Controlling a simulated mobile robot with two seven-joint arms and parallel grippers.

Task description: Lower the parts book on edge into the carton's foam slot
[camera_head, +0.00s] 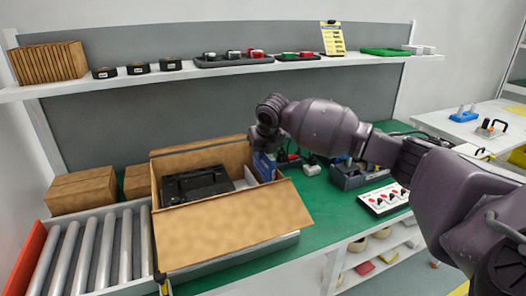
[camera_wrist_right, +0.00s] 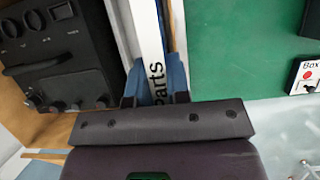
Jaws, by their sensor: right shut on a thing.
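The open carton (camera_head: 237,222) stands at the centre of the head view, with a black device (camera_head: 196,184) inside; the device (camera_wrist_right: 60,55) also shows at left in the wrist view. A pale foam strip (camera_head: 244,178) lies right of the device. My right gripper (camera_wrist_right: 156,98) is shut on the parts book (camera_wrist_right: 150,38), whose white spine reads "Parts". In the head view the blue book (camera_head: 264,166) is upright at the carton's right side, below my right wrist. The foam slot and the book's lower edge are hidden, so I cannot tell how deep it sits. My left gripper is out of view.
A roller conveyor (camera_head: 98,248) and brown boxes (camera_head: 83,190) are left of the carton. A dark bin (camera_head: 352,177) and a picture card (camera_head: 384,198) lie on the green bench (camera_head: 318,215) at right. A loaded shelf (camera_head: 222,72) runs above.

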